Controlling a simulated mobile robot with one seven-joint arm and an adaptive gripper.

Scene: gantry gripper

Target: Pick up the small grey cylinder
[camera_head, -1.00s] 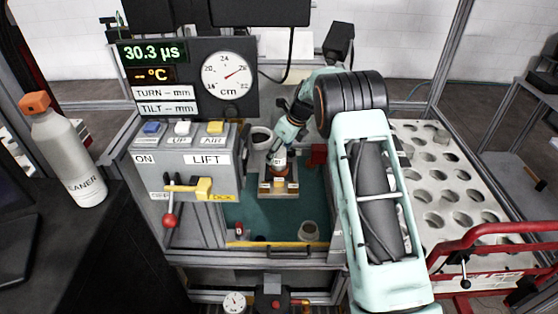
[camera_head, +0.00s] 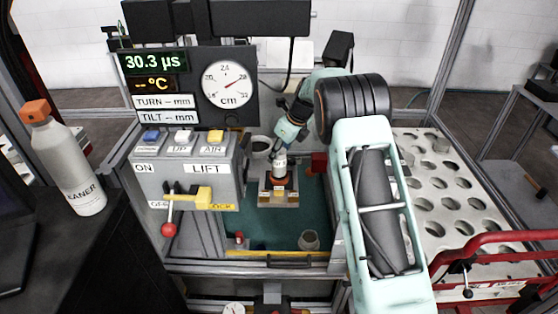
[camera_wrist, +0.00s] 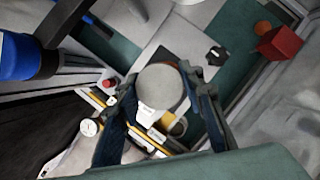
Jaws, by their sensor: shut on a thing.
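The small grey cylinder (camera_wrist: 163,88) shows in the wrist view as a round grey top between my two fingers. In the head view its pale side with a label (camera_head: 279,164) shows below my gripper (camera_head: 281,149). It is upright above a dark and orange seat on a small stand (camera_head: 278,198) in the green-floored bay. My gripper (camera_wrist: 166,95) is shut on the cylinder, one finger at each side. I cannot tell whether its underside touches the seat.
A grey control box (camera_head: 190,165) with a lever stands left of the bay. A red block (camera_head: 319,162) is at the bay's right side, and a small cup (camera_head: 309,240) is at its front. A white rack with round holes (camera_head: 450,200) is at right. A bottle (camera_head: 68,160) stands at left.

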